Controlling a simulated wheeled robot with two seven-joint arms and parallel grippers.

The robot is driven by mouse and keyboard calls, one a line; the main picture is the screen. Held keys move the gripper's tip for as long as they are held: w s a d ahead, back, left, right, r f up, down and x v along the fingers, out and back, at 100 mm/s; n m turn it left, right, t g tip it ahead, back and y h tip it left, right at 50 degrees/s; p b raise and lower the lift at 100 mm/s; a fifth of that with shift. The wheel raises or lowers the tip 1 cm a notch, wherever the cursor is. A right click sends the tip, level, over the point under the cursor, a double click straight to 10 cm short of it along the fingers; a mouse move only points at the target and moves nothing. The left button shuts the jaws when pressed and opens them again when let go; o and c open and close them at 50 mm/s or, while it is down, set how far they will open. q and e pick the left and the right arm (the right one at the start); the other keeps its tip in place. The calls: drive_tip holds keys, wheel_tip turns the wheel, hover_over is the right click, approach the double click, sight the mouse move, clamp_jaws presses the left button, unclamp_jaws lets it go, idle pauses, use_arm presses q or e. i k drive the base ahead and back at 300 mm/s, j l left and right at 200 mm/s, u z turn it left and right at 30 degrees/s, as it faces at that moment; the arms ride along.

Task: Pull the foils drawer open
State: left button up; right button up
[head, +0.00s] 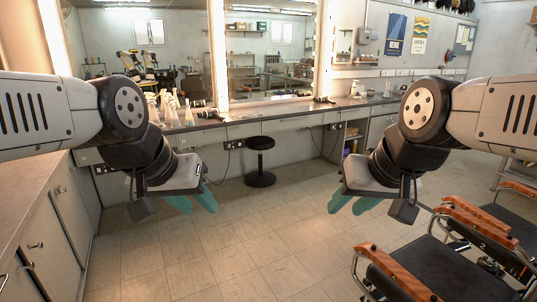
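No drawer with a readable foils label shows, so I cannot tell which front is the foils drawer. A cabinet (62,215) with closed fronts and small metal handles stands at the left edge under a wooden top. Shallow closed fronts (290,124) run under the long mirror counter. My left gripper (193,203) hangs above the floor to the right of the left cabinet, its teal fingers apart and empty. My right gripper (351,204) hangs above the floor at right of centre, its teal fingers also apart and empty. Neither touches a handle.
A black round stool (260,160) stands near the counter. Salon chairs with wooden armrests (400,272) fill the lower right, below my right arm. Glass flasks (171,112) stand on the counter at left, before lit mirrors (272,55). The tiled floor (255,245) in the middle is clear.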

sight(187, 139)
drive_tip(key=i, duration=3.05)
drive_tip(key=i+l+u, duration=0.1)
drive_tip(key=i, duration=1.4)
drive_tip(key=i+l+u, duration=0.1)
drive_tip(key=i+u, duration=0.25)
